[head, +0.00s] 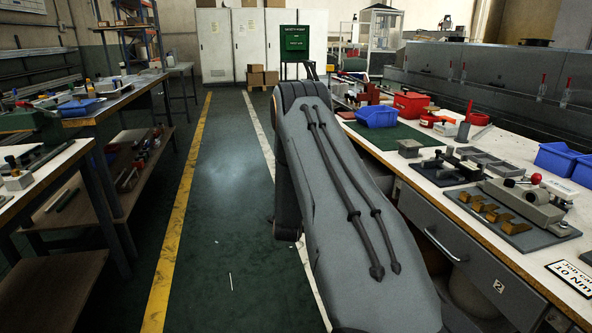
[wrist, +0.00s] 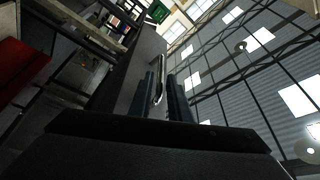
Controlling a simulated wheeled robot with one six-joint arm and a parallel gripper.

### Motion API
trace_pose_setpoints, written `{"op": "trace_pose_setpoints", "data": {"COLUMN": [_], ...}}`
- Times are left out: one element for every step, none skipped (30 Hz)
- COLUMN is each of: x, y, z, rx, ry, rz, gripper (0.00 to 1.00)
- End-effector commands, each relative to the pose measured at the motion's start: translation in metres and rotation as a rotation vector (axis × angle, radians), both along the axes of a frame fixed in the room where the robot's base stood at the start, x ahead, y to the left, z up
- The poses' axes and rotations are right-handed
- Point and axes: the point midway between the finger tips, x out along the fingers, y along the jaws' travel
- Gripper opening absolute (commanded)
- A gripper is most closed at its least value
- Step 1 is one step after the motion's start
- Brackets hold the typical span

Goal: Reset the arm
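My grey arm link (head: 350,190) fills the middle of the head view and hides my gripper there. In the wrist view my gripper (wrist: 164,88) shows as two dark fingers with a gap between them, so it is open. A pale metal bar like a handle (wrist: 159,75) shows in that gap, against a grey panel (wrist: 143,75). I cannot tell how far it is from the fingers. The wrist view is tilted, looking upward to the ceiling windows (wrist: 262,37).
A workbench (head: 455,185) with a grey drawer (head: 440,245), fixtures and blue bins (head: 377,116) stands close on the right. Benches (head: 105,105) line the left. Cabinets (head: 217,45) stand at the back.

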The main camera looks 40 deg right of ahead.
Motion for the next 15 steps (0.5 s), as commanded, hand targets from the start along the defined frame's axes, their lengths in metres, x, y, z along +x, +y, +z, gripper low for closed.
{"op": "trace_pose_setpoints", "data": {"x": [-0.005, -0.008, -0.01, -0.012, -0.013, -0.015, -0.016, -0.016, -0.016, -0.017, -0.016, -0.016, -0.016, -0.016, -0.016], "y": [0.005, 0.007, 0.009, 0.011, 0.012, 0.013, 0.013, 0.014, 0.014, 0.014, 0.014, 0.014, 0.014, 0.014, 0.014], "z": [-0.001, -0.002, -0.003, -0.003, -0.003, -0.004, -0.004, -0.004, -0.004, -0.004, -0.004, -0.004, -0.004, -0.004, -0.004], "rx": [0.0, 0.001, 0.0, 0.0, 0.0, 0.0, 0.0, 0.0, 0.0, -0.001, -0.001, -0.001, -0.001, -0.001, -0.001], "ry": [0.001, 0.002, 0.001, 0.0, 0.0, 0.0, 0.0, 0.0, 0.0, -0.001, -0.001, -0.001, -0.001, -0.001, -0.001], "rz": [0.001, 0.001, 0.001, 0.001, 0.001, 0.001, 0.001, 0.001, 0.001, 0.001, 0.001, 0.001, 0.001, 0.001, 0.001], "gripper": [0.17, 0.17, 0.17, 0.17, 0.17, 0.17, 0.17, 0.17, 0.17, 0.17, 0.17, 0.17, 0.17, 0.17, 0.17]}}
